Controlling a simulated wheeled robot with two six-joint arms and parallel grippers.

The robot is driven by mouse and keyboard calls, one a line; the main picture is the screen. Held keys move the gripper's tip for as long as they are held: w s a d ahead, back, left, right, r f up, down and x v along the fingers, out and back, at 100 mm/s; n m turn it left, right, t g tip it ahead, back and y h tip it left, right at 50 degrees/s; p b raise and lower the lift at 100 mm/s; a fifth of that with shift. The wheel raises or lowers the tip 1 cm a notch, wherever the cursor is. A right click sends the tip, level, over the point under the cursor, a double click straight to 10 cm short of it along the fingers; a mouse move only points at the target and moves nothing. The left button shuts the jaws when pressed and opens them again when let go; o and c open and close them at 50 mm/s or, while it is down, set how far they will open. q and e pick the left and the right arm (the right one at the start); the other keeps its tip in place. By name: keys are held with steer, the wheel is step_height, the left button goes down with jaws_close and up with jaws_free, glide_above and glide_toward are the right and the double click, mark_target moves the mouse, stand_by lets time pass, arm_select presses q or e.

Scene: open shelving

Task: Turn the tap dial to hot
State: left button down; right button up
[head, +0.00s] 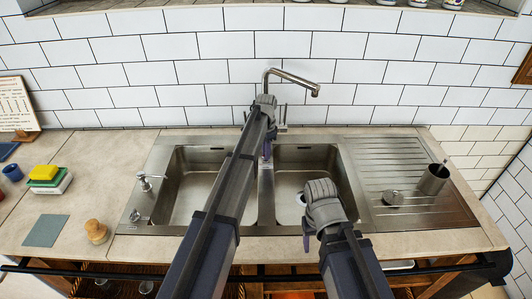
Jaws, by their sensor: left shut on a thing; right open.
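The metal tap (293,79) rises behind the double sink (182,160) against the tiled wall, its spout reaching right. My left gripper (268,118) is at the tap's base, shut on a part there that I take to be the tap dial. The gripper and arm hide the dial, so its setting cannot be seen. My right gripper (305,220) is open and empty over the front of the right basin, apart from the tap.
A soap pump (146,183) stands left of the sink. A sponge stack (47,176), a blue cup (12,172) and a wooden brush (96,231) are on the left counter. A metal cup (433,180) stands on the right drainboard (385,160). The right basin is mostly clear.

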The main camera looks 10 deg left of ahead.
arm_select(q)
steer(key=shift+m, duration=0.3)
stand_by(0.4)
steer(key=c, duration=0.9)
jaws_free()
arm_select(e)
steer(key=shift+r, duration=0.1)
arm_select(q)
step_height(320, 180, up, 8)
steer(key=p, duration=0.8)
steer(key=shift+f, duration=0.1)
arm_select(e)
step_height(320, 180, up, 8)
steer(key=shift+f, duration=0.2)
